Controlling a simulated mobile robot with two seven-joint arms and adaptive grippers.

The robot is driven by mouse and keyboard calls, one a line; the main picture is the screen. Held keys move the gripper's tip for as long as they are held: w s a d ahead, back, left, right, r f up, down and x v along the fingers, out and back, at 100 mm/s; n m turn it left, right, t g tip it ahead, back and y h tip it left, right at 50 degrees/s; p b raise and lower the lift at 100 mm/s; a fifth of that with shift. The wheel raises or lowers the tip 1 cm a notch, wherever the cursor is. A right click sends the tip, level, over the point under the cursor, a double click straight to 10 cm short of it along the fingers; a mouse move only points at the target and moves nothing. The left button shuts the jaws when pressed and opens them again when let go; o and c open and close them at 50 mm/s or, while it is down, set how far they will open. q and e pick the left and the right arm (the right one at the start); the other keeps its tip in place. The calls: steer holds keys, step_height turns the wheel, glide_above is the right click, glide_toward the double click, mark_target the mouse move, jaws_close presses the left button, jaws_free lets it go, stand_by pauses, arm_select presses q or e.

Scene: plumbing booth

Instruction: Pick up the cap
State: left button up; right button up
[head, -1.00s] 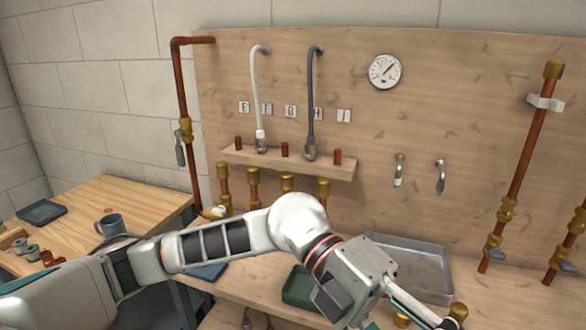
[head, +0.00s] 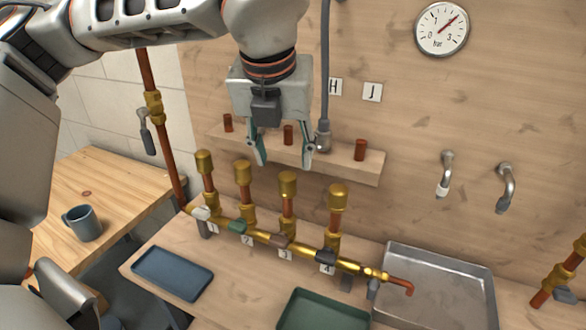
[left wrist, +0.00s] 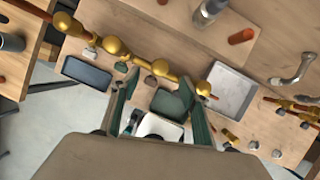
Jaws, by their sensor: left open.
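Several brass caps top the upright stubs of a brass manifold (head: 262,236) on the bench. They include the stub 1 cap (head: 204,161), stub 2 cap (head: 242,172), stub 3 cap (head: 288,183) and stub 4 cap (head: 338,196). Which one is the task's cap cannot be told. My left gripper (head: 283,163) is open, fingers down, just above the stub 3 cap in the head view, with nothing between its fingers. In the left wrist view, the stub 3 cap (left wrist: 160,67) shows near the middle, beyond the fingertips. My right gripper is out of view.
A wooden shelf (head: 366,174) with copper stubs and a grey hose is close behind the gripper. A blue tray (head: 172,274), a green tray (head: 322,318) and a metal tray (head: 436,252) surround the manifold. A mug (head: 82,223) stands on the left table.

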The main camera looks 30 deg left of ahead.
mark_target(287, 174)
arm_select(q)
steer(key=x, duration=0.2)
steer(key=shift+w+a+f, duration=0.1)
steer(key=shift+a+f, duration=0.1)
steer(key=shift+a, duration=0.05)
steer(key=x, duration=0.5)
steer(key=shift+w+d, duration=0.1)
steer(key=shift+c, duration=0.3)
steer(key=c, duration=1.2)
